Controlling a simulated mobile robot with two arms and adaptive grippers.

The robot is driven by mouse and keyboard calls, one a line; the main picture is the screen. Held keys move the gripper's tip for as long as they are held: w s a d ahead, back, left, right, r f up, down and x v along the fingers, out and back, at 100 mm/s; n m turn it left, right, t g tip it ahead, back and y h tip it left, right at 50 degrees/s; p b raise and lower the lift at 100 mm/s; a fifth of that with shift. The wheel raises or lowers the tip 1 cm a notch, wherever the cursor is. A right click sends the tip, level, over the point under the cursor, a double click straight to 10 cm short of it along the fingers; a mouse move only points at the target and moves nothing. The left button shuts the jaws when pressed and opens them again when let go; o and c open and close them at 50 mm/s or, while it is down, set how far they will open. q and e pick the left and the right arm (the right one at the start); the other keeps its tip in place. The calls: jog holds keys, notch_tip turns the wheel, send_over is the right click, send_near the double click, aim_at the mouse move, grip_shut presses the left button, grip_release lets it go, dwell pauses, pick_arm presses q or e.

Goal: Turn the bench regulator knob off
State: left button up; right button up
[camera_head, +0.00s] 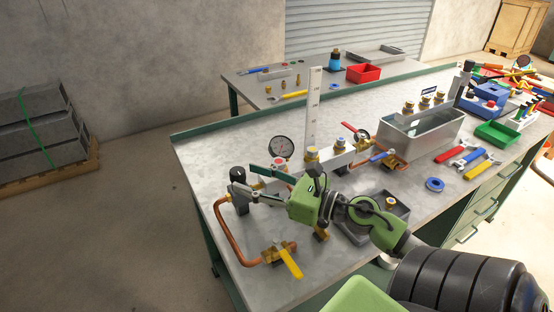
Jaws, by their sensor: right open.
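The regulator stands at the left end of the bench, with a black knob (238,173) on top and a dark body below it. My right gripper (243,178) reaches in from the right, its two fingers apart and pointing left. The fingertips are at the knob, one on its near side and one on its far side as seen here. I cannot tell whether they touch it. The fingers partly cover the regulator below the knob. My left gripper is not in view.
A copper pipe (226,236) runs to a yellow-handled valve (289,262) at the front. A pressure gauge (281,147) stands behind the gripper. A grey tank (425,130), a green tray (497,134) and several wrenches are to the right. Bare bench top (205,147) lies at back left.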

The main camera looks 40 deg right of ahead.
jog(key=v, duration=0.8)
dwell(0.4)
